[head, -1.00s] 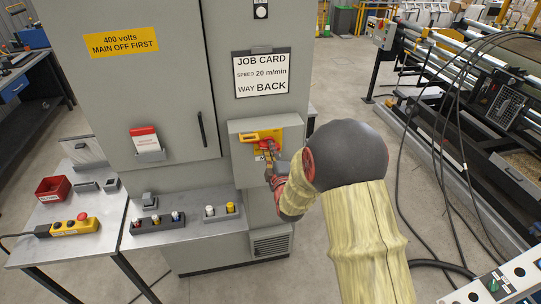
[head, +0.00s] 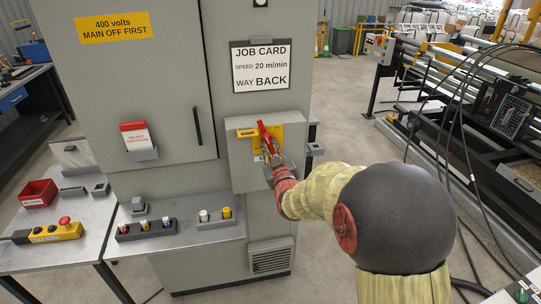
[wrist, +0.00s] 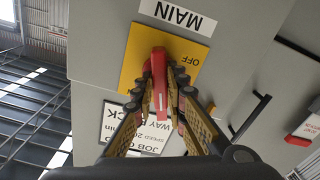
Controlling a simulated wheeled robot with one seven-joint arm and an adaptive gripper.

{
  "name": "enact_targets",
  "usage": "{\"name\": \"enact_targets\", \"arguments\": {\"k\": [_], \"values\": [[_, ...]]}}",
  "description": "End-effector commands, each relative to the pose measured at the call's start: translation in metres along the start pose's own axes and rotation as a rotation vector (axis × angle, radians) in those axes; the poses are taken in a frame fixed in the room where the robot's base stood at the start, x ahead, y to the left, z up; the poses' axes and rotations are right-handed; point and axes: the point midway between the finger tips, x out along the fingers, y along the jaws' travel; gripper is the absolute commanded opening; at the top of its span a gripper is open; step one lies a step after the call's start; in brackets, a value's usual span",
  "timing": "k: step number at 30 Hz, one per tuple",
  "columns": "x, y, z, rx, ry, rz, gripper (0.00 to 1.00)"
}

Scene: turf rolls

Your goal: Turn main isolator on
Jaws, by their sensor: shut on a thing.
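The main isolator's red handle (head: 268,136) is on a yellow plate (head: 256,152) on the grey cabinet's raised panel. In the head view the handle stands nearly upright, tilted slightly left. My gripper (head: 273,159) is shut on it. The wrist view shows the red handle (wrist: 160,78) between the two fingers of my gripper (wrist: 168,88). The yellow plate (wrist: 190,54) there reads OFF, and a white MAIN label (wrist: 178,15) is beside it. Any ON mark is hidden or out of view.
A job card (head: 260,66) is above the panel. A cabinet door handle (head: 198,126) is to its left. A bench (head: 190,229) with coloured buttons stands below left. A yellow control box (head: 56,232) is farther left. Cables and machinery (head: 480,110) lie to the right.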

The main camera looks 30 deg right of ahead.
Motion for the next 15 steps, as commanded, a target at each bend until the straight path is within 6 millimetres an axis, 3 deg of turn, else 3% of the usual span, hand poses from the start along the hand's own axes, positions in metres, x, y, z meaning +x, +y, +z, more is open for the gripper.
{"name": "enact_targets", "arguments": {"k": [15], "values": [[-0.0002,-0.0014,0.0035,0.318,-0.004,-0.001,0.0]]}}
